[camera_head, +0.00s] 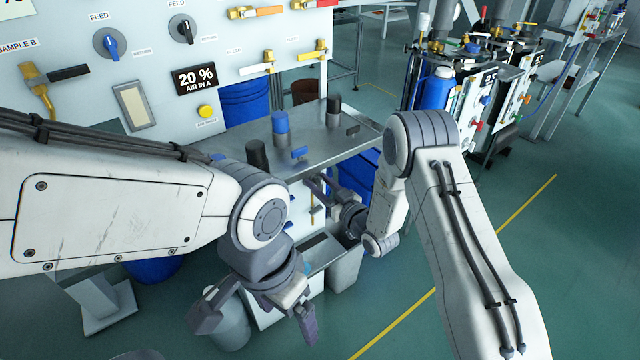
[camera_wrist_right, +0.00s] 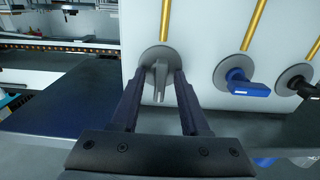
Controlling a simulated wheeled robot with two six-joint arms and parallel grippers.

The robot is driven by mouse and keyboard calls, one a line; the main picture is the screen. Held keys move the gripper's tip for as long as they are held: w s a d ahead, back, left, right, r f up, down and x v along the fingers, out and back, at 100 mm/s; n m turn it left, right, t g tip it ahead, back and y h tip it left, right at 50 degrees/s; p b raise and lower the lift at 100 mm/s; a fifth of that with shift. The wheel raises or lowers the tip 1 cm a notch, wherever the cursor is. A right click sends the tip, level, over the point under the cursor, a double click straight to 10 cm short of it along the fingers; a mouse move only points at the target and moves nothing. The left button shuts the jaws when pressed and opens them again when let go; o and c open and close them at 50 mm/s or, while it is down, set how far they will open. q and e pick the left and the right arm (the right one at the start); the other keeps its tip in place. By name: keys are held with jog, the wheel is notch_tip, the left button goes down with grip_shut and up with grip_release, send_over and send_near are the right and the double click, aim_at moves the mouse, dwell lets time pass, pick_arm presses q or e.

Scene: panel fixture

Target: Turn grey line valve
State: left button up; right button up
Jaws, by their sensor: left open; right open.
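The grey line valve (camera_wrist_right: 159,78) is a grey lever on a round grey plate, below a yellow pipe on a white panel, in the right wrist view. Its lever points down. My right gripper (camera_wrist_right: 158,84) is open, with one finger on each side of the lever; I cannot tell whether either finger touches it. In the head view my right gripper (camera_head: 318,187) is beside the bench front, partly hidden, and I cannot make out the grey valve there. My left gripper (camera_head: 255,316) is open and empty at the lower middle, well away from the valve.
A blue-handled valve (camera_wrist_right: 246,84) and a black-handled valve (camera_wrist_right: 301,84) sit to the right of the grey one. The grey bench top (camera_head: 345,140) is above my right gripper. A grey bin (camera_head: 346,268) stands below.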

grip_shut()
jog(key=m, duration=0.4)
jog(key=shift+m, duration=0.4)
jog(key=m, duration=0.4)
jog(key=shift+d+f+m+p, duration=0.1)
jog(key=shift+m+p, duration=0.2)
jog(key=shift+p, duration=0.1)
jog(key=m, duration=0.4)
jog(key=shift+w+p, duration=0.1)
jog(key=shift+p, duration=0.25)
jog(key=shift+f+m+p, duration=0.2)
jog(key=shift+m+p, duration=0.1)
jog(key=shift+m, duration=1.9)
